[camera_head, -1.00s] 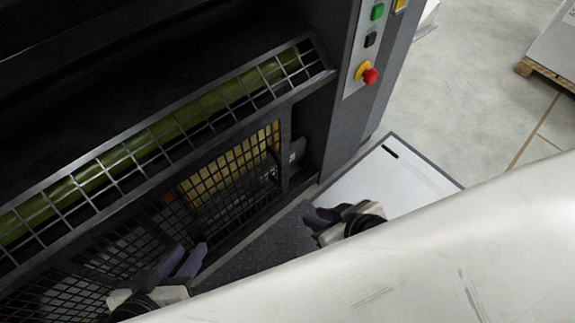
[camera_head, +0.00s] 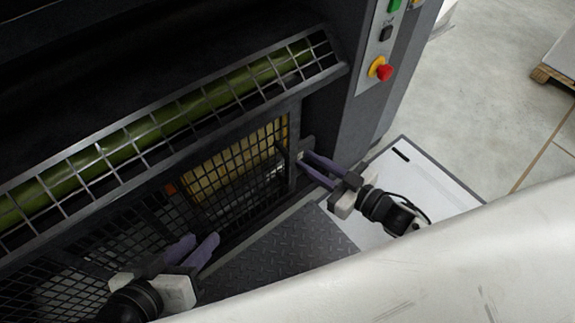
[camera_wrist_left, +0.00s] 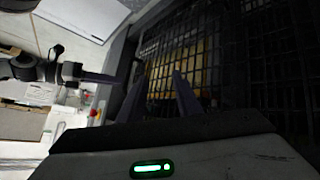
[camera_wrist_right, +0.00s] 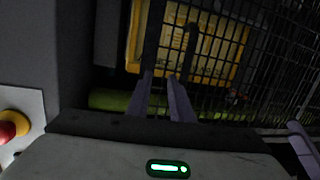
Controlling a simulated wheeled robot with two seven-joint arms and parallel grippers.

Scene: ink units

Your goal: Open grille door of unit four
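The grille door (camera_head: 240,172) is a dark mesh panel low on the printing unit, with a yellow part behind it. It looks shut. My right gripper (camera_head: 302,162) points at the door's right edge, with its fingers apart. In the right wrist view, the right gripper's fingertips (camera_wrist_right: 160,82) sit in front of the door's frame bar, with a dark handle-like bar (camera_wrist_right: 190,45) just beyond; contact cannot be told. My left gripper (camera_head: 198,246) is open and empty in front of the mesh further left. The left wrist view also shows the mesh (camera_wrist_left: 205,60) beyond its fingers.
A slanted guard grid (camera_head: 165,125) covers a green roller above the door. A red emergency knob (camera_head: 384,72) is on the column at right. A dark tread plate (camera_head: 280,255) and a white floor panel (camera_head: 440,185) lie below. A pale surface fills the lower right foreground.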

